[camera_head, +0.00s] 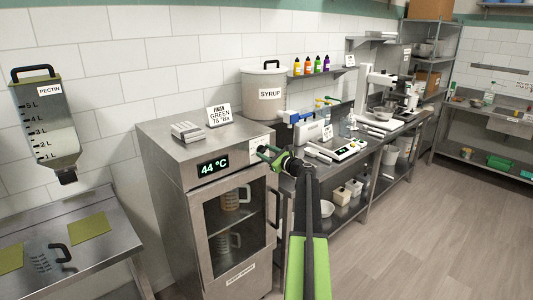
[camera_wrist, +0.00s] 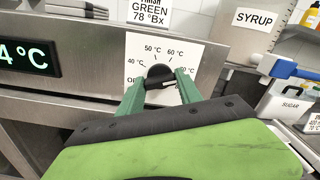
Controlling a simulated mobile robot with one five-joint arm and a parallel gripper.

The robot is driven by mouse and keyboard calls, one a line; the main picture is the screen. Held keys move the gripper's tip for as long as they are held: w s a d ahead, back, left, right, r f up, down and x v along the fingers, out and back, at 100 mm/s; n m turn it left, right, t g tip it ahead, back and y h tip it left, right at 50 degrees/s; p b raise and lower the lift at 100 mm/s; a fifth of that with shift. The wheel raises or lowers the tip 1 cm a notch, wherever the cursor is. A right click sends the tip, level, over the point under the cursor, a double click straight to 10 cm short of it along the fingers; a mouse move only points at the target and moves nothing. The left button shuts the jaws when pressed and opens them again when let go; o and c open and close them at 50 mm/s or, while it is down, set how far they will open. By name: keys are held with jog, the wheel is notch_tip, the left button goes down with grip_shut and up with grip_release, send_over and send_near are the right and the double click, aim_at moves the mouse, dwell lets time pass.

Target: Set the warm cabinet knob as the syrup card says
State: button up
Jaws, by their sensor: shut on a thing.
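The warm cabinet (camera_head: 172,175) has a glass door, and its display (camera_head: 212,166) reads 44 °C. Its black knob (camera_wrist: 158,72) is on a white dial plate (camera_wrist: 142,45), marked OFF, 40, 50 and 60 °C, plus a higher mark partly hidden by a finger. My gripper (camera_wrist: 159,86) is shut on the knob, one green finger on each side; it also shows at the cabinet's upper right front in the head view (camera_head: 267,153). I cannot tell where the knob points. A card (camera_head: 219,116) on the cabinet top reads "Finish GREEN 78 °Bx".
A pot labelled SYRUP (camera_head: 264,80) stands behind the cabinet's right side. The bench at right holds instruments, a sugar container (camera_wrist: 281,100) and a scale (camera_head: 348,149). A pectin container (camera_head: 45,125) hangs on the left above a steel table (camera_head: 115,235). Floor at right is clear.

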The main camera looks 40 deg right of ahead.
jog(key=shift+f, duration=0.1)
jog(key=o, duration=1.4)
jog(key=s, duration=0.5)
jog(key=s+a, duration=0.1)
jog(key=s, duration=1.1)
jog(key=shift+s+a, duration=0.15)
jog(key=shift+s, duration=0.1)
